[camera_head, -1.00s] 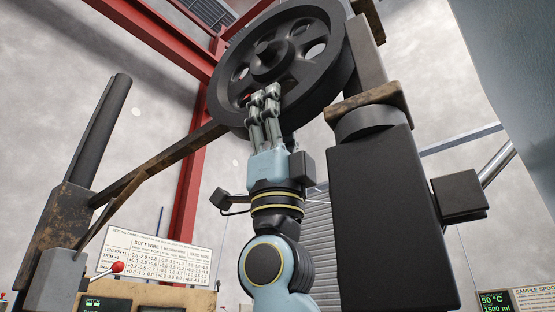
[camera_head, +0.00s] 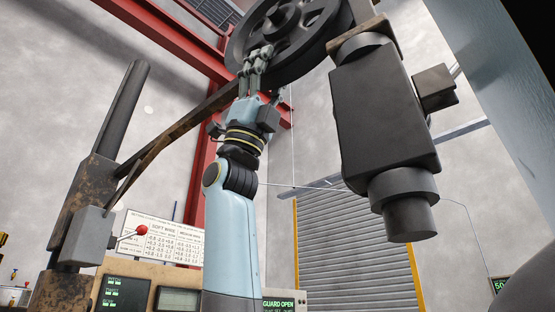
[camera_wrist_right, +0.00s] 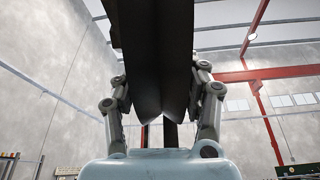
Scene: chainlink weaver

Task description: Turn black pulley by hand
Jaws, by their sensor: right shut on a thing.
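The black pulley (camera_head: 312,50) is a large spoked wheel at the top of the head view, its upper part cut off by the frame edge. My right gripper (camera_head: 262,56) reaches up from below and is shut on the pulley's lower left rim. In the right wrist view, the dark rim (camera_wrist_right: 155,60) runs between the two fingers (camera_wrist_right: 160,85), with one finger on each side. The fingertips are partly hidden behind the rim. My left gripper is not in view.
A dark motor-like block (camera_head: 385,110) hangs close to the right of my arm. A rusty brace (camera_head: 180,128) and post (camera_head: 125,105) stand to the left. A red-knobbed lever (camera_head: 141,230), a settings chart (camera_head: 165,232) and a control panel (camera_head: 180,298) are below.

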